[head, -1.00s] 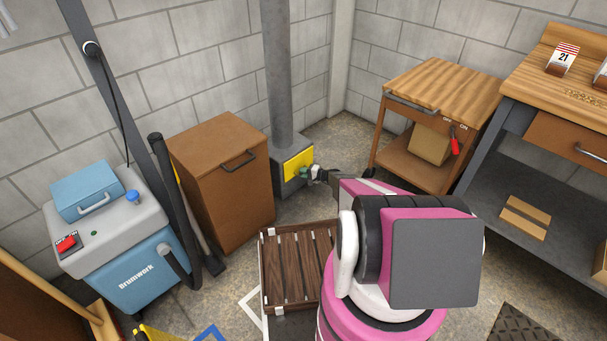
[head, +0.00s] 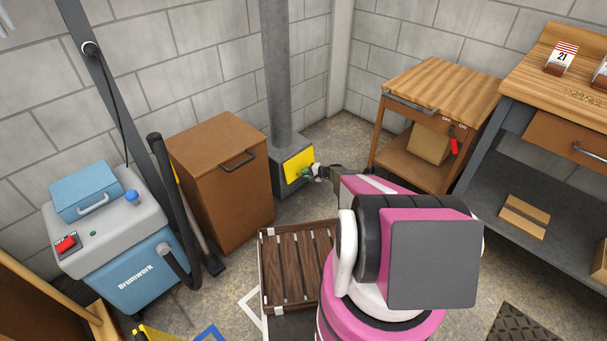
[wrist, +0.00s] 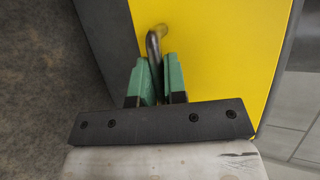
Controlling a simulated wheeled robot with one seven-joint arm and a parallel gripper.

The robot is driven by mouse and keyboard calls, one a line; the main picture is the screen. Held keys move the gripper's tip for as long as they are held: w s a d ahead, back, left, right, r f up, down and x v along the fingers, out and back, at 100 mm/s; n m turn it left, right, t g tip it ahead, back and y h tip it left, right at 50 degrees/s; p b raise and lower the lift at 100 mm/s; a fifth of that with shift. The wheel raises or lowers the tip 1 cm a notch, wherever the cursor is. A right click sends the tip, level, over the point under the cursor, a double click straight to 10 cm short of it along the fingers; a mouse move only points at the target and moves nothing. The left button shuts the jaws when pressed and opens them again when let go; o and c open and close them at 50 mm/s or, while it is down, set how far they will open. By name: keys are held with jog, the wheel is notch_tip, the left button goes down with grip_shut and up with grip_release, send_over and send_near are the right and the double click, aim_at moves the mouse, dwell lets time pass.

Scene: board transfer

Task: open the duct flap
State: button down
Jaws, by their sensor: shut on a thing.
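The duct flap is a yellow panel (head: 298,163) on the front of a grey duct box (head: 286,186) at the foot of a vertical pipe. In the wrist view the yellow flap (wrist: 215,60) fills the middle and right, with a dark bent metal handle (wrist: 154,45) on it. My gripper (head: 306,173) is at the flap's lower right in the head view. In the wrist view its green fingertips (wrist: 158,82) are closed on the handle from both sides. Whether the flap stands away from the box is hard to tell.
A brown cabinet (head: 222,185) stands left of the duct. A wooden cart (head: 440,85) stands to the right, beside a workbench (head: 540,115). Some floor between duct and cart is clear.

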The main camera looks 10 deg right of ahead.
jog(key=s+d+r+m+g+h, duration=0.1)
jog(key=r+g+h, duration=0.3)
jog(key=r, duration=0.3)
jog(key=s+d+r+m+g+h, duration=0.1)
jog(key=s+r+m+g+h, duration=0.1)
jog(key=r+g+h, duration=0.3)
jog(key=shift+s+d+r+m+g+h, duration=0.2)
jog(key=shift+d+r+m+g+h, duration=0.1)
jog(key=shift+r+g, duration=1.15)
jog(key=shift+a+r+t, duration=0.1)
jog(key=shift+r+t, duration=0.15)
jog(key=shift+r, duration=0.05)
jog(key=c, duration=1.5)
grip_release()
jog(key=shift+o, duration=0.2)
jog(key=v, duration=1)
jog(key=shift+w+r, duration=0.2)
jog(key=shift+r, duration=0.15)
